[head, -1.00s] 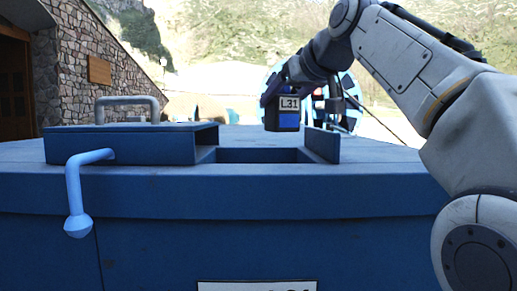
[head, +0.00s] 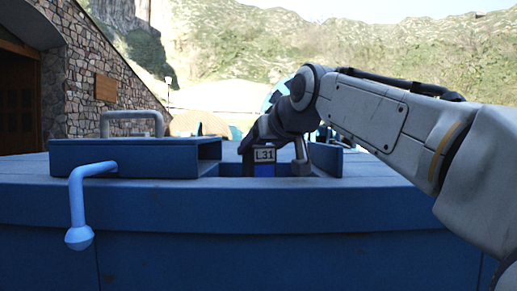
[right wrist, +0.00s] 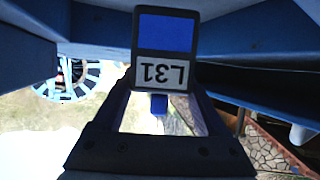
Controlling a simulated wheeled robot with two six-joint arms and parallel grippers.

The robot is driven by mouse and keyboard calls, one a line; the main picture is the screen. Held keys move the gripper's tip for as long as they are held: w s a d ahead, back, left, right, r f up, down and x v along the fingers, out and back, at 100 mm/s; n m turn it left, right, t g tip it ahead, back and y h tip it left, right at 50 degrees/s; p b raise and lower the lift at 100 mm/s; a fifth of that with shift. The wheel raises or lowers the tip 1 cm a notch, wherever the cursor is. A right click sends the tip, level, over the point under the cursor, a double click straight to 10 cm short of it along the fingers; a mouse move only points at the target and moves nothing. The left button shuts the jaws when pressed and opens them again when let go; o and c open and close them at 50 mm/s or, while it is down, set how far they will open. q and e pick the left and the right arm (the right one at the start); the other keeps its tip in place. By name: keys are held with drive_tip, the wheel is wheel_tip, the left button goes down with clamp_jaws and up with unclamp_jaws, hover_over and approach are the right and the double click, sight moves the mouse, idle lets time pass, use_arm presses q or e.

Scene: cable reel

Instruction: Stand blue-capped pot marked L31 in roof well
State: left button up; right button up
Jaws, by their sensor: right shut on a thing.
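The pot marked L31 (head: 264,156) is dark, with a white label and a blue patch below it. It is upright, at the roof well (head: 229,171), and its lower end is hidden behind the well's near edge. I cannot tell whether it touches the bottom. My right gripper (head: 265,142) is shut on the pot from above. In the right wrist view the pot (right wrist: 165,75) shows upside down between the fingers, with a small blue cap (right wrist: 159,104) at its gripped end. My left gripper is out of view.
A raised blue box-like cover (head: 135,157) with a grey handle (head: 131,117) stands left of the well. An upright blue plate (head: 326,158) stands at its right. A light-blue crank (head: 77,207) hangs at the front left. A blue reel (right wrist: 72,80) is beyond.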

drive_tip(key=shift+f+b, duration=0.6)
drive_tip(key=shift+f, duration=0.1)
drive_tip(key=o, duration=1.5)
drive_tip(key=shift+f, duration=0.25)
drive_tip(key=shift+w, duration=0.1)
drive_tip(key=shift+r, duration=0.3)
drive_tip(key=shift+r+p, duration=0.45)
drive_tip(key=shift+p, duration=0.25)
drive_tip(key=shift+b+v, duration=1.55)
drive_tip(key=shift+v, duration=4.65)
drive_tip(key=shift+w+r, duration=0.15)
